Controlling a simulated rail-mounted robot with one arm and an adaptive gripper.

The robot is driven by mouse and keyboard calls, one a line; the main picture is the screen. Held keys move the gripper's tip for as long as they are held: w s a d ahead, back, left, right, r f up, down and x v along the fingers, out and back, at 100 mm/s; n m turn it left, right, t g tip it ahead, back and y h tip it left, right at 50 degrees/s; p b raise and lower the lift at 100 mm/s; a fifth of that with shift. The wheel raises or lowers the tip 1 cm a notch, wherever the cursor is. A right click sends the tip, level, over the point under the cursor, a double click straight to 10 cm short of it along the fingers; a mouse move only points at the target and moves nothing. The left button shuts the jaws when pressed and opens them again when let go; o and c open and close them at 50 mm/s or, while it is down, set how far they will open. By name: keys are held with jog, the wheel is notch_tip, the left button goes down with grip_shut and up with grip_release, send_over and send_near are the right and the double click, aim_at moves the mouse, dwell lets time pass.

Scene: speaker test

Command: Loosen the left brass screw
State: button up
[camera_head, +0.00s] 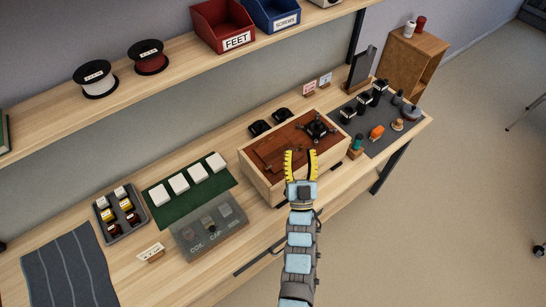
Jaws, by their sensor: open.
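My gripper (301,154) has yellow fingers spread apart, with nothing visible between them. It is over the front edge of a light wooden box (262,185) near the middle of the bench. The box has a reddish-brown inner panel (272,149), and a black part with several arms (318,128) sits at its back right. I cannot make out any brass screw at this size. My fingers and arm cover part of the box's front side and panel.
A grey mat (357,151) with several small black, orange and green items lies right of the box. Left are a green mat (219,183) with white blocks, a clear-lidded case (190,243) and a dark tray (134,229). A shelf (128,102) runs above the bench.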

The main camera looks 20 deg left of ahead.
jog(key=w+a+r+m+g+h, duration=0.15)
jog(key=w+m+g+h, duration=0.8)
jog(key=w, duration=1.75)
jog(key=m+g+p, duration=0.1)
jog(key=m+g, duration=1.3)
send_over(267, 167)
notch_tip(267, 167, down, 17)
jog(key=shift+r, duration=0.1)
jog(key=shift+c, duration=0.2)
jog(key=shift+p, duration=0.3)
grip_shut()
